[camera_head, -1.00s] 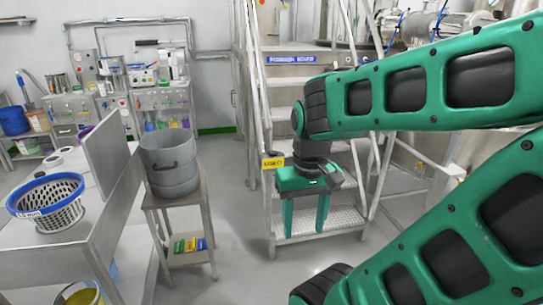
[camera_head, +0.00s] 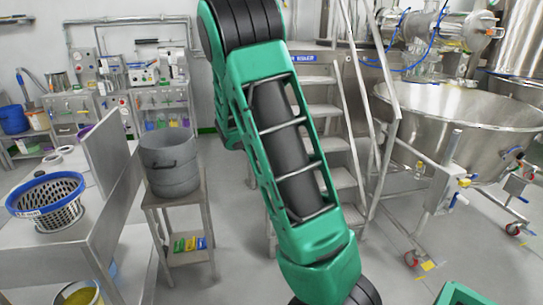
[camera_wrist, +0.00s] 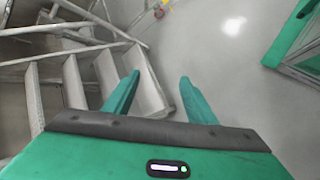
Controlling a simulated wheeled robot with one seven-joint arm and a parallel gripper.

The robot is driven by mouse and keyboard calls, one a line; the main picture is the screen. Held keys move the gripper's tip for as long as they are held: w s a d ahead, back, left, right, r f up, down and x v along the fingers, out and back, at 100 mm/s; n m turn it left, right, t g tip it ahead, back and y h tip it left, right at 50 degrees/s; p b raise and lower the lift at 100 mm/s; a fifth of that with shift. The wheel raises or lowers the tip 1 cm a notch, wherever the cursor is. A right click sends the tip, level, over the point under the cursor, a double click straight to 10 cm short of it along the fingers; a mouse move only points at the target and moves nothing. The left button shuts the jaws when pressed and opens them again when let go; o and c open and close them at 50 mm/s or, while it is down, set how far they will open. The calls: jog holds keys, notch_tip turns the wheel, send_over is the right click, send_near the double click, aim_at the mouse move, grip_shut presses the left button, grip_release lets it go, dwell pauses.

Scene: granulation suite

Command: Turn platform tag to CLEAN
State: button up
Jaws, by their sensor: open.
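The metal platform stairs (camera_head: 318,127) stand in the middle of the head view, with a blue sign (camera_head: 303,59) on an upper step. My arm crosses in front of the stairs and their left railing. The platform tag is not visible in either view now; the spot where a yellow tag hung on the left railing is behind my arm. My gripper (camera_wrist: 157,84) shows in the wrist view with its two green fingers apart and nothing between them. The stairs and railings also show below it at left in that view (camera_wrist: 75,85). The head view does not show the gripper.
A small stand (camera_head: 177,200) with a grey pot (camera_head: 170,165) is left of the stairs. A bench with a blue-rimmed basket (camera_head: 46,202) is further left. A large steel bowl (camera_head: 455,115) on a wheeled frame stands at right.

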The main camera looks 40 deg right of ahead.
jog(key=w+d+f+n+t+h, duration=0.25)
jog(key=w+n+h, duration=0.25)
jog(key=w+n, duration=0.55)
jog(key=w+d+f+n+t+h, duration=0.25)
jog(key=w+n+t+h, duration=0.35)
jog(key=w, duration=0.7)
jog(key=d, duration=0.3)
jog(key=w+d+g, duration=0.1)
jog(key=d, duration=0.2)
jog(key=w+d+n+g+y, duration=0.1)
jog(key=d, duration=0.3)
jog(key=shift+g, duration=0.25)
jog(key=shift+a, duration=0.1)
jog(key=c, duration=1)
